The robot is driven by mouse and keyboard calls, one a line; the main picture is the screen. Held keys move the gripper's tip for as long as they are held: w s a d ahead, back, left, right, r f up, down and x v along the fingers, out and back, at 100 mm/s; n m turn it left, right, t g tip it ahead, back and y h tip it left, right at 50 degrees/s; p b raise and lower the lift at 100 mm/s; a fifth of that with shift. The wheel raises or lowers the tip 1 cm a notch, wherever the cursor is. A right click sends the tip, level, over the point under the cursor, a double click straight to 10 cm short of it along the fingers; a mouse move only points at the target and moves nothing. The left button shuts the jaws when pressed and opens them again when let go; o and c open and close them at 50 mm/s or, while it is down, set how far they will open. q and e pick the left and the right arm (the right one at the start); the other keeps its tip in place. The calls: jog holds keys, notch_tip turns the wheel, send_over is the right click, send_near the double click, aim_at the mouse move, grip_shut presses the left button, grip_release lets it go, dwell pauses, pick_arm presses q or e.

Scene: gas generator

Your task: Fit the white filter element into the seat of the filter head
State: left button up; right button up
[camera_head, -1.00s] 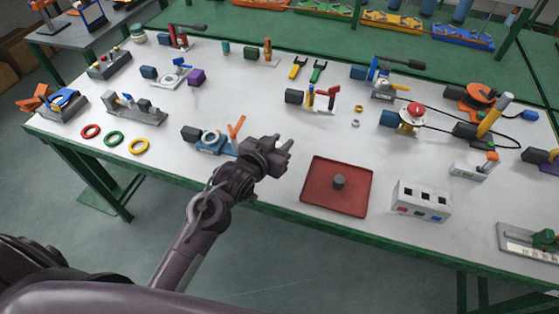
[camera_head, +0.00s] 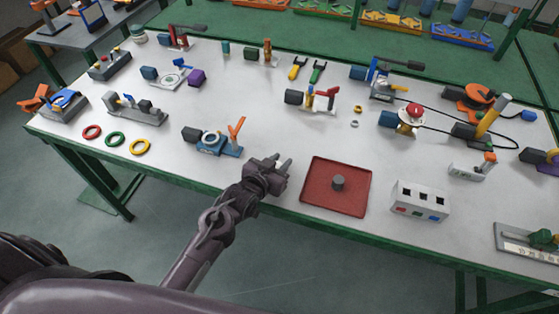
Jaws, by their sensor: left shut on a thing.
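My left gripper (camera_head: 281,162) is low over the table's front edge, left of the red tray. Its two fingers point up and to the right with a narrow gap between them. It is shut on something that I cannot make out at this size. A blue fixture (camera_head: 229,151) with a white ring and an orange handle stands on the table up and left of the gripper, apart from it. I cannot tell for sure which piece is the filter head or its seat, and I cannot clearly make out the white filter element. My right gripper is not in view.
A red tray (camera_head: 320,201) with a grey peg (camera_head: 338,183) lies close right of my gripper. A white box (camera_head: 420,208) with square holes stands beyond it. Red, green and yellow rings (camera_head: 115,139) lie at the left. The white table's middle (camera_head: 270,120) is clear.

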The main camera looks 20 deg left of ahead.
pick_arm(q)
jog(key=o, duration=1)
jog(key=shift+c, duration=0.2)
